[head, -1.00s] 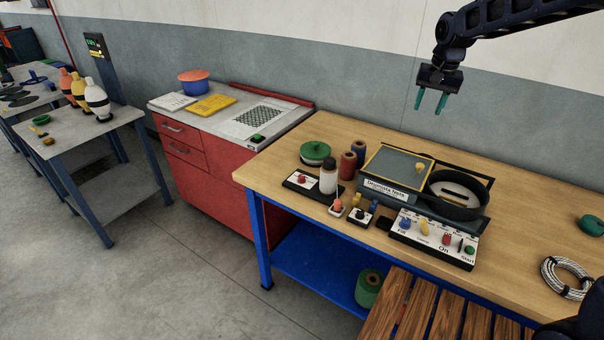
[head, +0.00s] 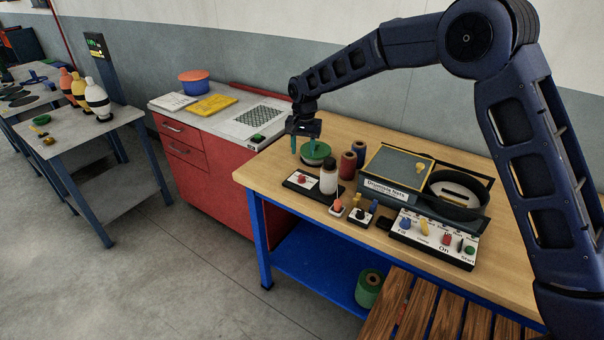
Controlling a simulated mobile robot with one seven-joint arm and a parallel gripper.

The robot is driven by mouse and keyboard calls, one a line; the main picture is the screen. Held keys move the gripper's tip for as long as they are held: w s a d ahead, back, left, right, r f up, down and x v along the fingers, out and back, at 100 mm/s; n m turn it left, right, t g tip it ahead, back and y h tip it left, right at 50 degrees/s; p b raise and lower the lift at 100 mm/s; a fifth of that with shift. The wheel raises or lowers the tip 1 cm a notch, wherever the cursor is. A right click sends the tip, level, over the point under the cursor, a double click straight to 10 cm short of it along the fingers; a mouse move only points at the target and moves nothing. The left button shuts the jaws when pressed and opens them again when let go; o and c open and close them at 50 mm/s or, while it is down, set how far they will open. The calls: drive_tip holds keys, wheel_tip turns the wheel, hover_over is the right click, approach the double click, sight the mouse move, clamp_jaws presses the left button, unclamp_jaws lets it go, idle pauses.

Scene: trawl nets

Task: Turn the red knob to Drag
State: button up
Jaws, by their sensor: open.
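A white control panel (head: 432,246) on the front of the labelled net machine (head: 400,160) carries a blue, a yellow, a red and a green knob. Its red knob (head: 446,239) stands right of the yellow one; its setting and a Drag label are too small to read. Another red knob (head: 301,179) sits on a small black-edged plate (head: 315,187) left of the bottle. My gripper (head: 303,147) is open and empty, pointing down above the green spool at the bench's back left. It is above and behind the small plate, far left of the panel.
A white bottle (head: 328,178) stands beside the small plate. Small switch boxes (head: 360,217) lie between it and the panel. Dark red and blue spools (head: 348,165) stand behind. A wooden slatted surface (head: 425,305) is in front. The bench's front left corner is clear.

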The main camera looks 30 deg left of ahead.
sight(302, 175)
wheel_tip(302, 175, down, 11)
drive_tip(key=shift+a+r, duration=0.1)
drive_tip(key=shift+r, duration=0.05)
idle(0.4)
clamp_jaws()
